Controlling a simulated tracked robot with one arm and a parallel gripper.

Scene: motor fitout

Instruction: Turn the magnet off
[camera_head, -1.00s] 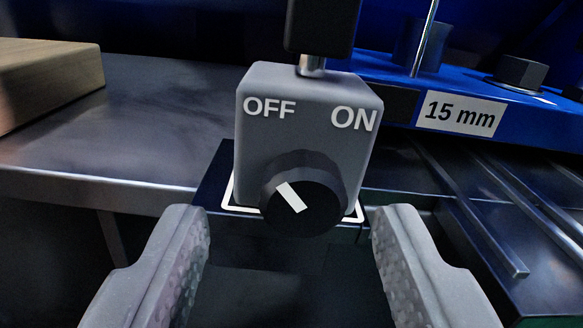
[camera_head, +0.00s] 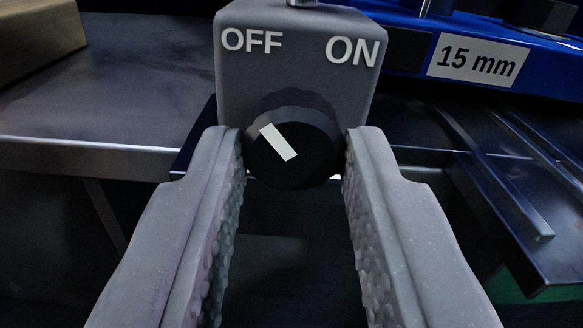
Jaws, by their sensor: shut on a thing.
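The grey magnet base (camera_head: 235,85) stands at the table edge, with OFF printed at its upper left and ON at its upper right. Its round black knob (camera_head: 315,155) is on the front face. The knob's white mark slants toward the upper left, on the OFF side. My gripper (camera_head: 293,150) has one finger on each side of the knob, with both fingertips against its sides. It is shut on the knob. The base's lower part is hidden behind the knob and fingers.
A wooden block (camera_head: 40,38) lies on the metal table (camera_head: 130,90) at the left. A blue holder (camera_head: 415,65) with a 15 mm label (camera_head: 478,60) stands at the right, above dark metal rails (camera_head: 500,190). Open space lies below the knob.

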